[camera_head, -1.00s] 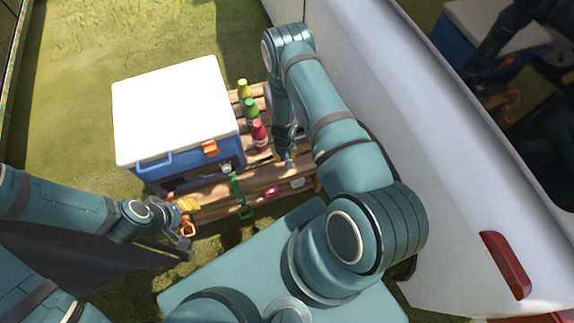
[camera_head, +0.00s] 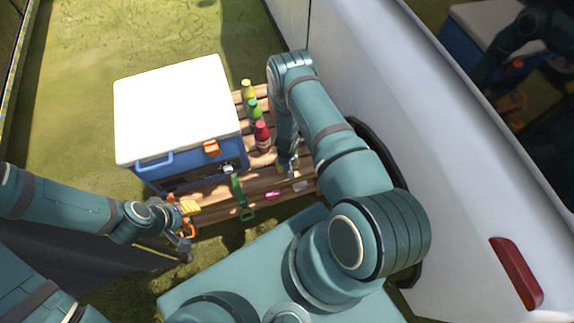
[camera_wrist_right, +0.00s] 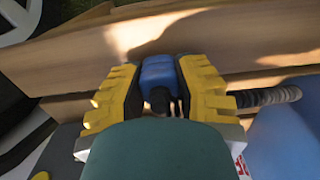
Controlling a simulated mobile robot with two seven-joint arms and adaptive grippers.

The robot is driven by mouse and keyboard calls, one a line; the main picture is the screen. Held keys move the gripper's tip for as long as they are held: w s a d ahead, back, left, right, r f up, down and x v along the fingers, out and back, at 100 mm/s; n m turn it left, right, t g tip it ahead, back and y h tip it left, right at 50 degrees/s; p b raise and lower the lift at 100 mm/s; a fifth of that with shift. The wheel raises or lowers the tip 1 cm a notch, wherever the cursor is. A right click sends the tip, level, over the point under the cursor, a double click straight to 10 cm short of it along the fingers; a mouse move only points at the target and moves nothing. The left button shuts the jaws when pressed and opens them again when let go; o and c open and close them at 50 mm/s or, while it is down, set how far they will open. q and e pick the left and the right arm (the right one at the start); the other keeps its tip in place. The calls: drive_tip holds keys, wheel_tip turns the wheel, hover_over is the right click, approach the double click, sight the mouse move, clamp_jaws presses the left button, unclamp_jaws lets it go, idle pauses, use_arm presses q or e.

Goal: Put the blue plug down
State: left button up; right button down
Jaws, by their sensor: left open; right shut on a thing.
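The blue plug (camera_wrist_right: 158,72) sits between the yellow finger pads of my right gripper (camera_wrist_right: 160,85), which is shut on it, in the right wrist view. Wooden slats lie just beyond the plug; I cannot tell whether it touches them. In the head view, my right gripper (camera_head: 291,166) is over the right end of the slatted wooden table (camera_head: 215,213), and the plug is too small to make out. My left gripper (camera_head: 186,217) is open at the table's front left corner, next to an orange thing (camera_head: 188,232).
A blue cooler with a white lid (camera_head: 175,105) fills the table's left side. Yellow, green and red bottles (camera_head: 262,137) stand right of it. A green-handled tool (camera_head: 238,193), a pink item (camera_head: 272,195) and a small white item (camera_head: 300,186) lie in front. A white vehicle (camera_head: 460,190) borders the right.

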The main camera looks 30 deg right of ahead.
drive_tip(key=shift+f+b, duration=0.45)
drive_tip(key=c, duration=0.7)
unclamp_jaws()
drive_tip(key=shift+c, duration=0.2)
drive_tip(key=shift+r, duration=0.1)
drive_tip(key=shift+r+p, duration=0.15)
drive_tip(key=shift+p, duration=0.15)
wheel_tip(320, 180, up, 12)
drive_tip(key=p, duration=0.3)
drive_tip(key=shift+f+p, duration=0.2)
drive_tip(key=shift+p, duration=0.15)
drive_tip(key=shift+r, duration=0.6)
drive_tip(key=s+a+r+y, duration=0.2)
drive_tip(key=s+a+r, duration=0.3)
drive_tip(key=a+r, duration=0.3)
drive_tip(key=s+a+r+n+t+y, duration=0.1)
drive_tip(key=s+a+r+y, duration=0.1)
drive_tip(key=s+a+r, duration=0.3)
drive_tip(key=a+r, duration=0.4)
drive_tip(key=r, duration=0.2)
drive_tip(key=shift+s+a+t, duration=0.15)
drive_tip(key=shift+a+t, duration=0.15)
